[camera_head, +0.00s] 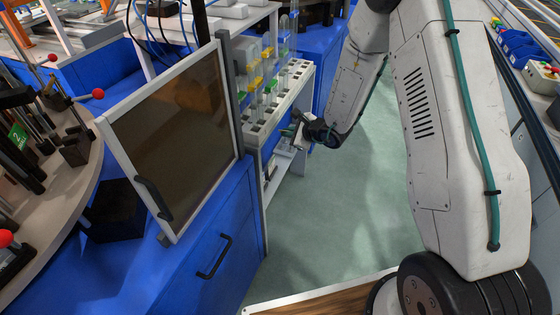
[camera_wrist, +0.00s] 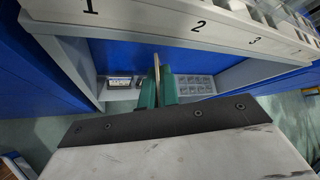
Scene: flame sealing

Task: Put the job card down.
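The job card (camera_wrist: 157,66) shows edge-on in the wrist view as a thin, pale, upright strip between the two green fingers. My gripper (camera_wrist: 158,86) is shut on it and holds it in front of an open shelf (camera_wrist: 98,60) under a numbered rack. In the head view my gripper (camera_head: 298,131) is at the front of the white rack stand, low and close to it. The card's face is not visible in the wrist view, and I cannot make the card out clearly in the head view.
The numbered rack (camera_wrist: 180,27) forms a ledge above the shelf. On the shelf are a small labelled item (camera_wrist: 120,83) at left and a grey gridded tray (camera_wrist: 193,84) at right. In the head view, tubes (camera_head: 270,70) stand in the rack, beside a tinted framed panel (camera_head: 175,130). Green floor (camera_head: 350,210) is clear.

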